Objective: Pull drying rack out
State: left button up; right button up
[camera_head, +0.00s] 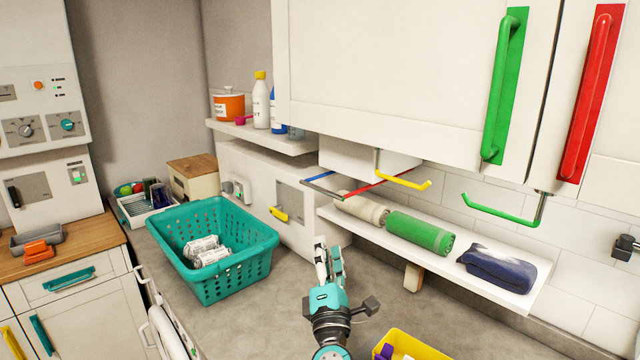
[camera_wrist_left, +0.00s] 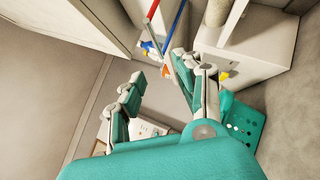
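The task's drying rack seems to be the set of thin bars under the white wall cabinet, with a blue bar (camera_head: 322,187) and a red bar (camera_head: 368,187). A yellow hooked handle (camera_head: 405,181) sticks out beside them. A green hooked handle (camera_head: 500,213) hangs further right; I cannot tell whether it belongs to the same rack. My left gripper (camera_head: 329,258) is below and in front of the bars, apart from them, fingers pointing up. In the left wrist view its fingers (camera_wrist_left: 160,95) are spread and empty, with the red bar (camera_wrist_left: 153,10) and blue bar (camera_wrist_left: 177,22) beyond. My right gripper is not in view.
A teal basket (camera_head: 262,243) stands left of my gripper, a yellow bin (camera_head: 415,346) at the front. Cabinet handles, green (camera_head: 503,85) and red (camera_head: 585,90), are above right.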

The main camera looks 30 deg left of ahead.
pick_arm(q)
jog(key=p, duration=0.2)
send_near(322, 189)
jog(key=x, duration=0.2)
jog(key=p+x, duration=0.1)
jog(key=x, duration=0.1)
jog(key=shift+w+a+f, duration=0.1)
jog(key=shift+w+a, duration=0.1)
jog(key=shift+w, duration=0.1)
jog(key=p+x, duration=0.1)
jog(key=x, duration=0.3)
jog(key=shift+w, duration=0.1)
jog(key=shift+w+a, duration=0.25)
jog(key=shift+w, duration=0.1)
jog(key=shift+w+a+r, duration=0.2)
jog(key=shift+w+r, duration=0.05)
jog(key=shift+w, duration=0.1)
jog(key=c, duration=0.7)
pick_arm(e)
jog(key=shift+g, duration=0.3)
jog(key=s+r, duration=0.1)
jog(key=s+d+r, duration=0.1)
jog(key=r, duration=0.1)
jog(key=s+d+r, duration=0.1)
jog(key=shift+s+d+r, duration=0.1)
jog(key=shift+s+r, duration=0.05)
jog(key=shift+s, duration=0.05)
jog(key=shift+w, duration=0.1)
